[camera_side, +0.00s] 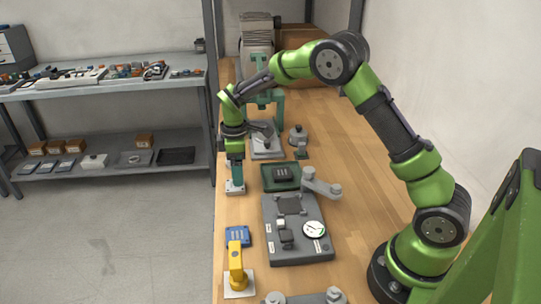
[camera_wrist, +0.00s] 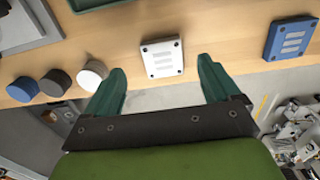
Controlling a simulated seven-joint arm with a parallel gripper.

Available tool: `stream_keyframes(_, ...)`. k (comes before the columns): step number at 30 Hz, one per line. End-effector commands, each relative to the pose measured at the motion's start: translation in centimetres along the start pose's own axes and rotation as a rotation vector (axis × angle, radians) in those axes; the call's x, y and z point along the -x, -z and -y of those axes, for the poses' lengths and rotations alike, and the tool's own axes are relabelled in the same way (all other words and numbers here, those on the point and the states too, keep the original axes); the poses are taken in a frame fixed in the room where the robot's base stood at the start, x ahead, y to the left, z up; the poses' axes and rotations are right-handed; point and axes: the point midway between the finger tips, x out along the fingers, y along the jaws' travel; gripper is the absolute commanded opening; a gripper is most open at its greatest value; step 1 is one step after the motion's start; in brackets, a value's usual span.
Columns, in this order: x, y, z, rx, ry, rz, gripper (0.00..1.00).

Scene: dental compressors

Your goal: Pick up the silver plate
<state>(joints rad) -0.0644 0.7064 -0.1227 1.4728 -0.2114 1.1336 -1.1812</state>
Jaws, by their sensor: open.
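The silver plate (camera_wrist: 162,58) is a small light square block with dark corner holes and pale slots on its face. In the wrist view it lies on the wooden bench near its edge, between and just beyond my fingertips. In the side view the plate (camera_side: 235,188) is under my gripper (camera_side: 235,178), partly hidden by it. In the wrist view my gripper (camera_wrist: 162,72) has its two green fingers spread wide, with nothing held between them. I cannot tell the exact height of the fingertips above the plate.
A similar blue plate (camera_wrist: 289,39) lies to the right in the wrist view. Blue, dark and white round knobs (camera_wrist: 92,73) stand to the left. A green tray (camera_side: 281,178), a grey gauge fixture (camera_side: 285,250) and a yellow clamp (camera_side: 237,262) stand nearby. The bench edge is close.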

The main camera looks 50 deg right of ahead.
Motion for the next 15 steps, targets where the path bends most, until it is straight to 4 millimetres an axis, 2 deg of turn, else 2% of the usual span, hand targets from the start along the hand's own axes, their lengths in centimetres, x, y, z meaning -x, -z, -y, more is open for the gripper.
stream_keyframes(6, -3.4, -0.1, 0.4, 0.001, 0.004, 0.005, 0.89)
stream_keyframes(9, -4.4, -0.1, 0.3, -0.001, 0.003, 0.003, 0.89)
stream_keyframes(15, -4.9, -0.1, 0.3, 0.0, 0.0, 0.001, 0.89)
